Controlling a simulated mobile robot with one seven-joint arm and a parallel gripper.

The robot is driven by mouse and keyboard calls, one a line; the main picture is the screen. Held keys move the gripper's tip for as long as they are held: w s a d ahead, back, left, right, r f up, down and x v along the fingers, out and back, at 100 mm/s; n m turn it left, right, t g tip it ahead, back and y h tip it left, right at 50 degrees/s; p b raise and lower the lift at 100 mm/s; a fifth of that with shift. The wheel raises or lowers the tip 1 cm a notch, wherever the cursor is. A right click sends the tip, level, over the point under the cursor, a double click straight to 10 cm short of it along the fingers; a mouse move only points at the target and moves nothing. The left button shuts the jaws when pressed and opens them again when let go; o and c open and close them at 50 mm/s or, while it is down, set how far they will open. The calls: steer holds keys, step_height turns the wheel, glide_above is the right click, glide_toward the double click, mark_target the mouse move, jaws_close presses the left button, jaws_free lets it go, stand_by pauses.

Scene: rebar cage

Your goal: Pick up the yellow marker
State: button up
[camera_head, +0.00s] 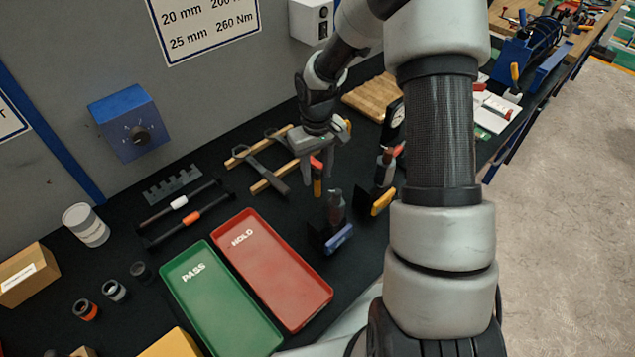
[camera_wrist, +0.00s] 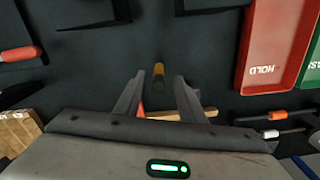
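A small yellow marker (camera_head: 317,187) with a dark section stands out on the black bench top just below my gripper. In the wrist view the yellow marker (camera_wrist: 158,72) shows end-on or steeply tilted, between and slightly beyond the fingertips. My gripper (camera_head: 319,176) points down over the bench. Its two fingers are apart in the wrist view (camera_wrist: 160,82), with a gap on both sides of the marker. I cannot tell whether the tips reach down to the marker's height. The marker's lower part is partly hidden.
A red HOLD tray (camera_head: 272,265) and a green PASS tray (camera_head: 220,300) lie at front left. A dark tool with a blue base (camera_head: 338,238) and a yellow-handled tool (camera_head: 383,201) stand at right.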

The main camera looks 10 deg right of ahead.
mark_target(318, 196)
step_height(318, 196, down, 5)
steer(key=shift+p, duration=0.35)
steer(key=shift+d, duration=0.1)
jaws_close()
